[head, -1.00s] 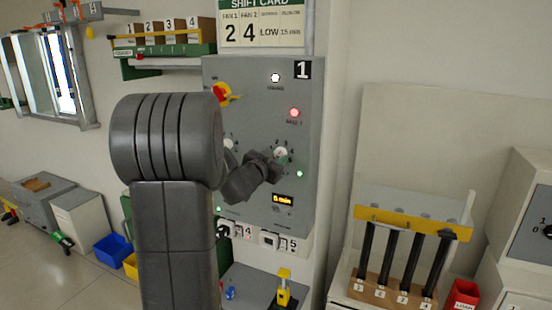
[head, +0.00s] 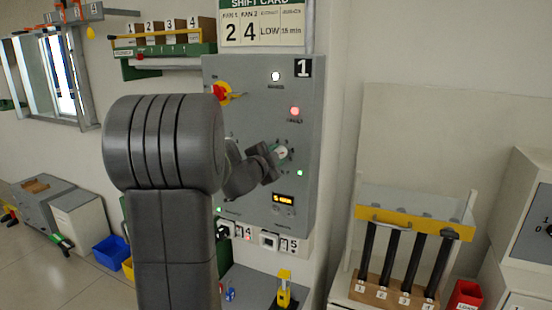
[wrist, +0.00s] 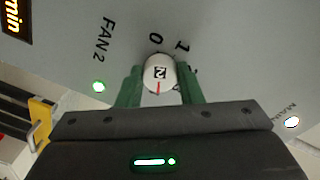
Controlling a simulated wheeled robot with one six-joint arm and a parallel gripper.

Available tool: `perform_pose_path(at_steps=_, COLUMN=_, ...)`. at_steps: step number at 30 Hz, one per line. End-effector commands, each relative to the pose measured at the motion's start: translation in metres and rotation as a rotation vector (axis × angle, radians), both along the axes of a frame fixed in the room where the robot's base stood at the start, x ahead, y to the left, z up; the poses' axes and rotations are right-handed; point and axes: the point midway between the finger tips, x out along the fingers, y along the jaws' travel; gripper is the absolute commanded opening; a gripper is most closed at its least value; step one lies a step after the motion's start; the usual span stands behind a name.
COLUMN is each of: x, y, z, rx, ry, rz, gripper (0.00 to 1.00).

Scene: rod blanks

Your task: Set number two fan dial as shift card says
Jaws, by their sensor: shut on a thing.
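The shift card (head: 262,30) above the panel reads 2 under FAN 1 and 4 under FAN 2, with LOW and 15 min beside them. The fan 2 dial (wrist: 159,73) is a round white knob marked 2 with a red pointer line, beside the word FAN 2. In the wrist view its line points down, toward my gripper body. Scale marks 0 and 1 show at its far side; the others are partly hidden. My gripper (wrist: 160,85) is shut on the dial, a green finger on each side. The dial also shows in the head view (head: 281,152).
The grey panel (head: 245,75), marked 1, carries a red-yellow switch (head: 222,92), a lit red lamp (head: 295,111) and an orange display (head: 283,198). A rack of dark rods (head: 395,255) stands at right. My arm hides the panel's left part.

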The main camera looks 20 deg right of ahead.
Motion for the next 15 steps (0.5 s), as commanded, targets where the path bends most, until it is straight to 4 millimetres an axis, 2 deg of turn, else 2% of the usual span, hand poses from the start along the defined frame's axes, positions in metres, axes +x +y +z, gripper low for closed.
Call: perform_pose_path(at_steps=15, x=-0.0004, y=-0.0002, z=-0.0007, rx=0.084, ry=-0.095, rz=-0.001, gripper=0.1)
